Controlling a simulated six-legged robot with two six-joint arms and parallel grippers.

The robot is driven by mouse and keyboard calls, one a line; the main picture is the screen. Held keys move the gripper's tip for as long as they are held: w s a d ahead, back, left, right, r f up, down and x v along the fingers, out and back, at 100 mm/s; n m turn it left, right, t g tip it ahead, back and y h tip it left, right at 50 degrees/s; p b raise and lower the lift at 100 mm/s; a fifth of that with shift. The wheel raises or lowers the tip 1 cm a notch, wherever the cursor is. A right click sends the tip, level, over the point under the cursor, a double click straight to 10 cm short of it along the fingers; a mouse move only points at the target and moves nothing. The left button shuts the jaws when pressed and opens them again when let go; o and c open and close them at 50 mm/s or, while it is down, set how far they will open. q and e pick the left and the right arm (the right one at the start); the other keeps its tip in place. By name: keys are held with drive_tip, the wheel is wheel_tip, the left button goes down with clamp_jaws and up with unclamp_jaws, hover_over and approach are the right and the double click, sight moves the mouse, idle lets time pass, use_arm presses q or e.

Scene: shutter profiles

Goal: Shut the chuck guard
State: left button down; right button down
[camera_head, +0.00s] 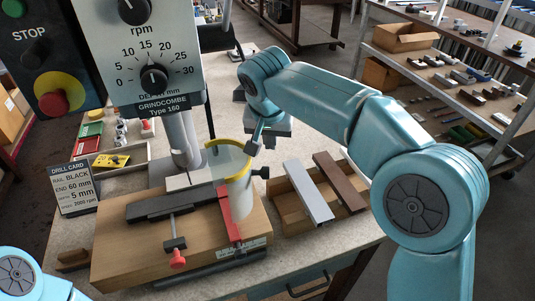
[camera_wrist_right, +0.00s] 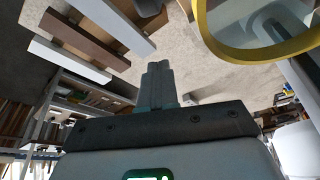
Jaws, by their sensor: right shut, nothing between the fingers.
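The chuck guard (camera_head: 238,188) is a pale see-through curved shell with a yellow upper rim, standing beside the drill's chuck area over the wooden block. A dark knob sits at its right side. Its yellow rim (camera_wrist_right: 258,50) shows large at the upper right of the right wrist view. My right gripper (camera_head: 254,148) is just behind and right of the rim, fingers pointing down; I cannot tell whether it touches. In the wrist view its fingers (camera_wrist_right: 158,80) are together and empty. My left arm shows only at the lower left; its gripper is outside the views.
The drill press head (camera_head: 150,50) with its dial stands above the guard. A red-knobbed clamp (camera_head: 177,258) and a red stop (camera_head: 227,212) are on the block (camera_head: 120,250). A tray (camera_head: 290,212) with white and brown profiles lies to the right. A drill card (camera_head: 72,188) stands left.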

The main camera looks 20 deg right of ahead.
use_arm(q)
drive_tip(key=shift+s+a+r, duration=0.1)
drive_tip(key=shift+s+r, duration=0.15)
drive_tip(key=shift+s, duration=0.15)
use_arm(e)
drive_tip(key=s, duration=0.1)
drive_tip(key=s+a+f, duration=0.1)
drive_tip(key=s+a, duration=0.1)
drive_tip(key=shift+s+f, duration=0.15)
drive_tip(key=shift+s, duration=0.25)
use_arm(q)
drive_tip(key=shift+w, duration=0.15)
use_arm(e)
drive_tip(key=shift+d+f, duration=0.1)
